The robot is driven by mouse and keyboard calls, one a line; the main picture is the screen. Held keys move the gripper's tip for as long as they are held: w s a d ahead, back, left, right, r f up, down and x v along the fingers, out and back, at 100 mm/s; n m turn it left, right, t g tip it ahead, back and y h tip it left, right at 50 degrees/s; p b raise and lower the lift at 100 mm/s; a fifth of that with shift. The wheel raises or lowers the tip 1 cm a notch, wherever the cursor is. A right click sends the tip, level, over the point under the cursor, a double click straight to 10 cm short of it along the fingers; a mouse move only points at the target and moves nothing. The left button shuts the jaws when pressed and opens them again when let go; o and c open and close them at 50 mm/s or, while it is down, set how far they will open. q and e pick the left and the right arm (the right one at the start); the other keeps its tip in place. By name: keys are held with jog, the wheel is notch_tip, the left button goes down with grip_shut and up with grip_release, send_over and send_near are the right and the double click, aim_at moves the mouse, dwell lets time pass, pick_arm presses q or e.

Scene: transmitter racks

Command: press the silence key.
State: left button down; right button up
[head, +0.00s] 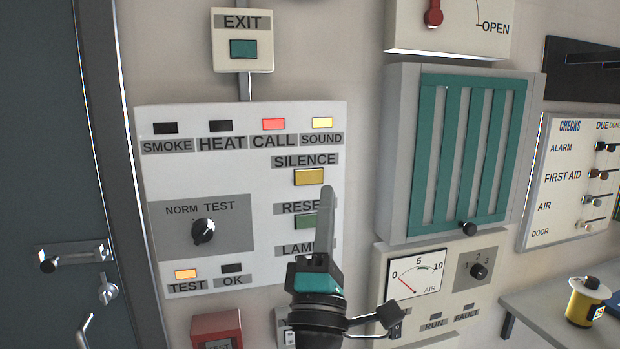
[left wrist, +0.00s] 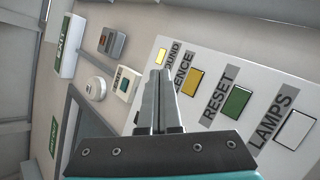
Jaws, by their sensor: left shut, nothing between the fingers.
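The silence key is a yellow rectangular key (head: 309,177) under the SILENCE label on a white alarm panel (head: 170,185). In the left wrist view the yellow key (left wrist: 192,83) shows just right of my fingertips. My left gripper (head: 327,190) is shut and empty, its fingers pointing up, the tips just below and right of the silence key in the head view. It also shows in the left wrist view (left wrist: 159,75). I cannot tell whether the tips touch the panel. The fingers partly cover the RESET and LAMPS labels. My right gripper is not in view.
The green reset key (head: 304,221) is beside my fingers, and the white lamps key (left wrist: 294,129) shows in the left wrist view. The CALL lamp (head: 273,124) is red and the SOUND lamp (head: 322,123) yellow. A green slatted cabinet (head: 468,150) stands right. A bench (head: 545,310) is lower right.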

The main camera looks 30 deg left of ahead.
aim_at(309, 177)
pick_arm(q)
jog(key=shift+w+a+b, duration=0.25)
jog(key=shift+w+a, duration=1)
jog(key=shift+a, duration=0.2)
jog(key=shift+w+a+b, duration=0.2)
jog(key=shift+w+a, duration=1)
jog(key=shift+a, duration=0.2)
jog(key=shift+w+a, duration=0.25)
jog(key=shift+a, duration=0.1)
jog(key=shift+w+a, duration=0.25)
dwell(0.5)
dwell(0.4)
jog(key=shift+s+d+p, duration=0.4)
jog(key=shift+s+d, duration=0.1)
jog(key=shift+d, duration=0.1)
